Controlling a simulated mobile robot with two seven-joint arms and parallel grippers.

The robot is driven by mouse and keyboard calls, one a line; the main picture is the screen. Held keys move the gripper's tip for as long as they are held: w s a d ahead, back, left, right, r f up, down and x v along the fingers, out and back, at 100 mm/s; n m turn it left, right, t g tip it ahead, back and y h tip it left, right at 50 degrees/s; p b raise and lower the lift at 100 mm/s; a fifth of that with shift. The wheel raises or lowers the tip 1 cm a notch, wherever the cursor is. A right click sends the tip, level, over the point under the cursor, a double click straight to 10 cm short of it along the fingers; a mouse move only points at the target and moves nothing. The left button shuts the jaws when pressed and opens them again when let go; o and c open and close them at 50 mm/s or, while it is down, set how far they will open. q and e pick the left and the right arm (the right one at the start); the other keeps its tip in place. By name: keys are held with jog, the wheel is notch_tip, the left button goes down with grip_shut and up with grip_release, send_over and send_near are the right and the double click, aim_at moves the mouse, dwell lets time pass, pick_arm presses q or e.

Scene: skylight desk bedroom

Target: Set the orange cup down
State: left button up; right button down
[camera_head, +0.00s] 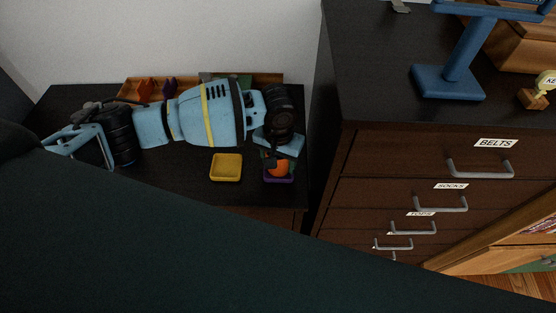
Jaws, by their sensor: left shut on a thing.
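My left arm reaches in from the left over a dark desk (185,190). My left gripper (275,163), pointing down at the desk's right end, is shut on the orange cup (279,169). The gripper and wrist hide part of the cup. A purple tray (280,180) lies directly beneath or just behind the cup; I cannot tell whether the cup touches it. A yellow square tray (226,167) sits just left of it on the desk. My right gripper is not in view.
A wooden box (130,88) with small orange and purple items stands along the wall behind my arm. A tall dark dresser (370,80) with labelled drawers rises close on the right, with a blue stand (448,82) on top. A large dark surface fills the lower left.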

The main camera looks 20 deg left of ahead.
pick_arm(q)
jog(key=shift+s+f, duration=0.25)
jog(key=shift+f, duration=0.35)
jog(key=shift+s+f, duration=0.2)
jog(key=shift+f, duration=0.4)
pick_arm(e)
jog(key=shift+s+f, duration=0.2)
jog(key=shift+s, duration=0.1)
pick_arm(q)
jog(key=o, duration=1.1)
jog(key=shift+f, duration=0.1)
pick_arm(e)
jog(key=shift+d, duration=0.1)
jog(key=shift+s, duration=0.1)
pick_arm(q)
jog(key=shift+o, duration=0.2)
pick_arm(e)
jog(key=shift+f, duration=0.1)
pick_arm(q)
jog(key=shift+r, duration=0.4)
jog(key=r, duration=0.4)
jog(key=r+p, duration=0.1)
jog(key=r, duration=0.2)
jog(key=w+r, duration=0.1)
jog(key=r, duration=0.3)
jog(key=shift+r, duration=1.15)
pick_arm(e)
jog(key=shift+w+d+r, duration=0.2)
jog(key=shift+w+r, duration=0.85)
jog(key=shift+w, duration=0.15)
